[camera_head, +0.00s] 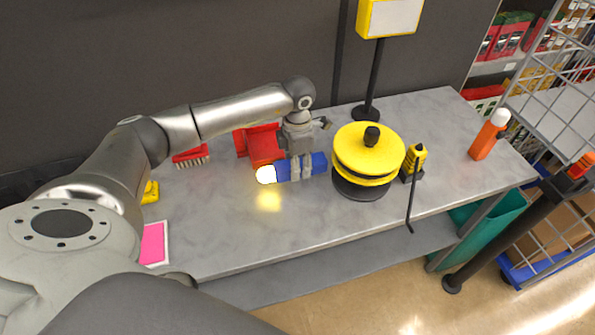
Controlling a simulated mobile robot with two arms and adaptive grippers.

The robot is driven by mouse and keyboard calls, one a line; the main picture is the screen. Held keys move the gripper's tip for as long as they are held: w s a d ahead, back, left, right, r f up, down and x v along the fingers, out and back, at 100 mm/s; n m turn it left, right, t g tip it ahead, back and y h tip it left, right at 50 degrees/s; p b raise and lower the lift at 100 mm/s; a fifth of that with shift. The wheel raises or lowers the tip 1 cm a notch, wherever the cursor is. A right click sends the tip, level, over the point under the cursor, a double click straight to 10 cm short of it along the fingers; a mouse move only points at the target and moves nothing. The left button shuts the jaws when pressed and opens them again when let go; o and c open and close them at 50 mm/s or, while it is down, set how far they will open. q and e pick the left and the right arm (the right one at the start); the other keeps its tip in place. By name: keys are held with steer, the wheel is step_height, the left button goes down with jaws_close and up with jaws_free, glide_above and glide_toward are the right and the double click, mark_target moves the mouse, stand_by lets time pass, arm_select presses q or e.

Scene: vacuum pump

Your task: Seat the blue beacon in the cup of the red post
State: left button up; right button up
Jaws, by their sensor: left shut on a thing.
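The blue beacon (319,163) lies level in the air, its glowing white end (265,174) pointing left. My left gripper (300,168) points down and is shut around the beacon's blue body, above the grey table. A dark post stands on the floor at the right, with a red-orange top (580,167); this looks like the red post. Its cup opening cannot be made out clearly. The beacon is well to the left of this post, apart from it. My right gripper is not in view.
A yellow and black vacuum pump (367,150) stands close right of the beacon. A red holder (262,146) is behind it. A wire rack (550,75) borders the post.

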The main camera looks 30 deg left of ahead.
arm_select(q)
steer(key=s+d+r+m+b, duration=0.2)
steer(key=s+d+m, duration=0.4)
steer(key=m, duration=0.8)
steer(key=s+d+r+m+b, duration=0.2)
steer(key=s+d+r+m, duration=0.3)
steer(key=s+m, duration=0.4)
steer(key=m, duration=0.4)
steer(key=shift+s+d+r+m+b, duration=0.15)
steer(key=shift+d+r+m+b, duration=0.05)
steer(key=shift+d+m+b, duration=0.2)
